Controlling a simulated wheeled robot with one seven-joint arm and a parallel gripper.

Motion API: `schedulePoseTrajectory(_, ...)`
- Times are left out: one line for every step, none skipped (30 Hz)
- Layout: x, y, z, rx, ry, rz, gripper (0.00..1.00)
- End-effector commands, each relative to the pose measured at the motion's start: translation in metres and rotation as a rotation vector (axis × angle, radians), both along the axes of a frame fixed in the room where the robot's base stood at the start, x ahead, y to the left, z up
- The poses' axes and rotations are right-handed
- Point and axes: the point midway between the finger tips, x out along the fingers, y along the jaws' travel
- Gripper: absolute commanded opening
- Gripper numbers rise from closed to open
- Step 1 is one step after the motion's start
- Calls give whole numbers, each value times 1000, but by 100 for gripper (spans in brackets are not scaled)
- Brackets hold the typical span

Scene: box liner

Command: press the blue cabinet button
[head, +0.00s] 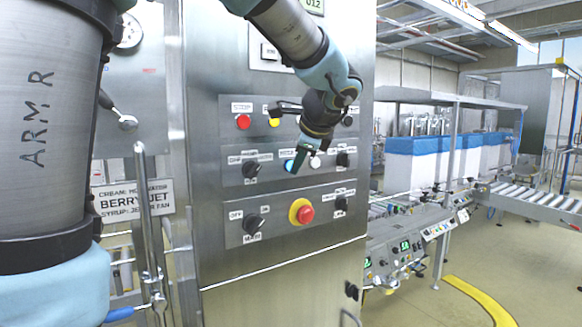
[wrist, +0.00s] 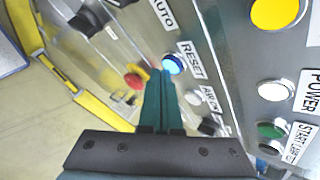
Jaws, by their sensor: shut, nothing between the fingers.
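The blue button (head: 288,165) is on the middle row of the steel cabinet's front panel, partly hidden by my fingers in the head view. In the wrist view the blue button (wrist: 173,64) shows lit, beside a RESET label. My gripper (head: 295,168) is shut and empty, with its green fingers pointing down toward the panel. In the wrist view the shut fingertips (wrist: 161,72) appear just beside the blue button, slightly to its left. I cannot tell whether they touch the panel.
A white button (head: 315,162) and black knobs (head: 251,169) share the row. Above are a red button (head: 243,122) and a yellow one (head: 274,122). A red emergency stop (head: 305,213) on a yellow base sits below. A conveyor (head: 540,203) stands at right.

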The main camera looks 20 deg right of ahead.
Motion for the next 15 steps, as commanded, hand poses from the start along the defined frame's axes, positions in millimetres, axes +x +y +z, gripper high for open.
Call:
schedulePoseTrajectory(0, 0, 0, 0, 0, 0, 0)
schedulePoseTrajectory(0, 0, 0, 0, 0, 0, 0)
schedulePoseTrajectory(0, 0, 0, 0, 0, 0, 0)
schedulePoseTrajectory(0, 0, 0, 0, 0, 0, 0)
schedulePoseTrajectory(1, 0, 0, 0, 0, 0, 0)
schedulePoseTrajectory(1, 0, 0, 0, 0, 0, 0)
schedulePoseTrajectory(1, 1, 0, -1, 0, 1, 0)
schedulePoseTrajectory(1, 1, 0, -1, 0, 1, 0)
schedulePoseTrajectory(2, 1, 0, 0, 0, 1, 0)
schedulePoseTrajectory(2, 1, 0, 0, 0, 1, 0)
schedulePoseTrajectory(3, 1, 0, 0, 0, 1, 0)
schedulePoseTrajectory(3, 1, 0, 0, 0, 2, 0)
schedulePoseTrajectory(3, 1, 0, 0, 0, 2, 0)
schedulePoseTrajectory(4, 1, 0, 0, 0, 2, 0)
schedulePoseTrajectory(4, 1, 0, 0, 0, 2, 0)
